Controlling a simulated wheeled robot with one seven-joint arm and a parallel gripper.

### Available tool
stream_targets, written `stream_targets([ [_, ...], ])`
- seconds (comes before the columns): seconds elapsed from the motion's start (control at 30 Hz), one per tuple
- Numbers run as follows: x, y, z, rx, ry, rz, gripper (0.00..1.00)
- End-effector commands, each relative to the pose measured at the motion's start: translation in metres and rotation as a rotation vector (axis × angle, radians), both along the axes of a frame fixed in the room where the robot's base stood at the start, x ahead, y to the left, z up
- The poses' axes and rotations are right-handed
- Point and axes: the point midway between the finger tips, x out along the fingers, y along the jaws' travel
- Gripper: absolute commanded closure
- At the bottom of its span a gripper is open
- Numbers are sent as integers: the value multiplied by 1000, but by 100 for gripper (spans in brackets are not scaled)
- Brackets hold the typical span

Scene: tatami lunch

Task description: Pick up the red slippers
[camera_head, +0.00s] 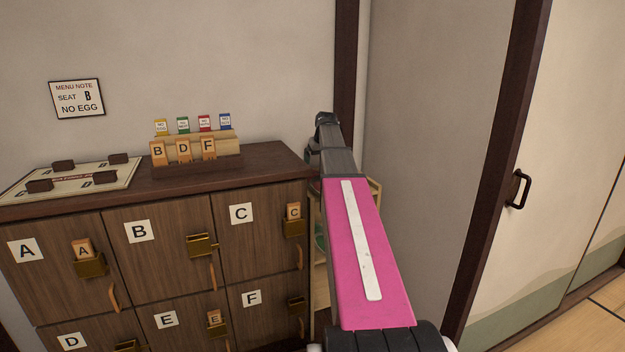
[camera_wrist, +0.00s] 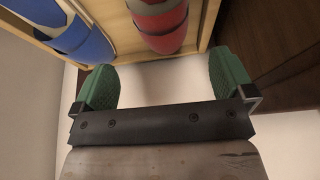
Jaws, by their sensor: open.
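The red slippers (camera_wrist: 168,42) lie on a light wooden shelf (camera_wrist: 112,48) at the top middle of the wrist view, partly cut off by the frame's top edge. Their red parts and a paler grey part show. My gripper (camera_wrist: 163,75) is open, its two green finger pads wide apart. The slippers show beyond the gap between the pads, and nothing is held. In the head view the red slippers are not visible, and my arm covers much of the shelf's place beside the cabinet.
Blue slippers (camera_wrist: 80,38) lie left of the red ones. A dark wooden panel (camera_wrist: 262,30) stands close to the right finger. In the head view, a lettered locker cabinet (camera_head: 160,250) stands left of my arm. A sliding door (camera_head: 560,150) is at right.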

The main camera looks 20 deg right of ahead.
Motion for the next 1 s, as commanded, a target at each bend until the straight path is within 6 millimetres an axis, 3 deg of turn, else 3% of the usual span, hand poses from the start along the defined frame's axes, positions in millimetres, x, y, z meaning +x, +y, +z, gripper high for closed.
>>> stream_targets([
  [0.3, 16, 0, -40, 0, 2, 0, 0],
  [0.57, 21, 1, -57, 0, 1, 0, 0],
  [0.87, 33, 2, -94, 0, 1, 0, 0],
  [1.0, 35, 2, -99, 0, 0, 0, 0],
])
